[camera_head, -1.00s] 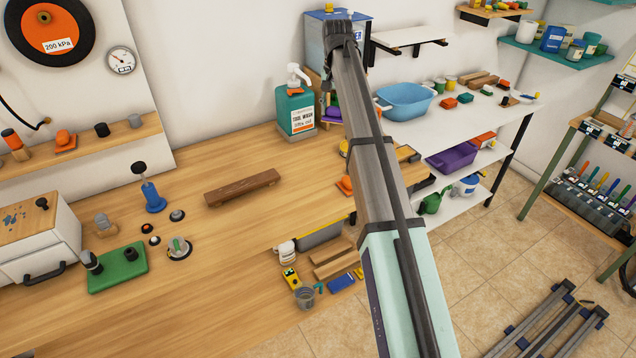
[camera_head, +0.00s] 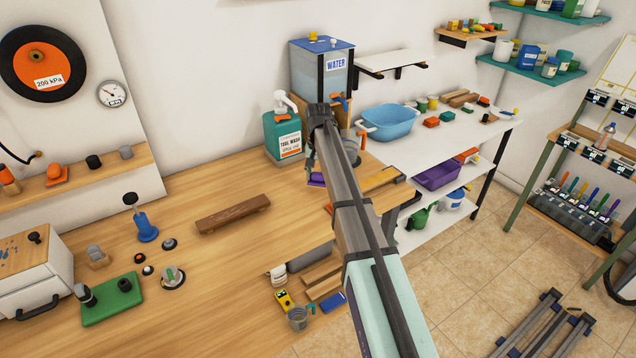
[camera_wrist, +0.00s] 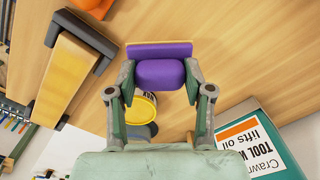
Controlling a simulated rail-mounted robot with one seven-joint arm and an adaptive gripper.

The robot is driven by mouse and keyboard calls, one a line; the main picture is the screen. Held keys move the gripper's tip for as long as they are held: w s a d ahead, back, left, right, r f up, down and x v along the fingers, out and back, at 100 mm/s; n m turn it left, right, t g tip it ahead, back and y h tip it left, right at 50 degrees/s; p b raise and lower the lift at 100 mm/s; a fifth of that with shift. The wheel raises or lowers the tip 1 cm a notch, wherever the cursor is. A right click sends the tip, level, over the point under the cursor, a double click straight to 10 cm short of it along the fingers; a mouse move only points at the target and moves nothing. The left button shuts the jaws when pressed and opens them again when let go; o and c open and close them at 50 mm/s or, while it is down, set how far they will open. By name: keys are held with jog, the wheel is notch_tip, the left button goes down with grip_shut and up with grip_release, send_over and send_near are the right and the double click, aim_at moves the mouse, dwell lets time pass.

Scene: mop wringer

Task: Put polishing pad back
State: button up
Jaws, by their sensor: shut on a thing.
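A purple pad (camera_wrist: 162,74), with a flat plate and a rounded block, is the likely polishing pad. My gripper (camera_wrist: 160,82) is shut on it, with one finger on each side, in the wrist view. In the head view my gripper (camera_head: 311,158) is partly hidden by my arm, and a bit of the purple pad (camera_head: 316,180) shows below it. The pad is over the wooden bench, just right of the green tool wash bottle (camera_head: 284,135). I cannot tell whether the pad touches the bench top.
The tool wash bottle (camera_wrist: 258,145) is close by at lower right in the wrist view. A yellow-rimmed container (camera_wrist: 142,106) shows beneath the gripper. A water tank (camera_head: 322,72) stands behind.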

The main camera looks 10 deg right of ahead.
aim_at(318, 184)
jog(key=shift+f+p, duration=0.5)
jog(key=shift+f, duration=1.7)
jog(key=shift+f, duration=0.1)
jog(key=o, duration=1.2)
jog(key=shift+o, duration=0.2)
notch_tip(318, 184, up, 12)
jog(key=b, duration=0.2)
jog(key=shift+b, duration=0.4)
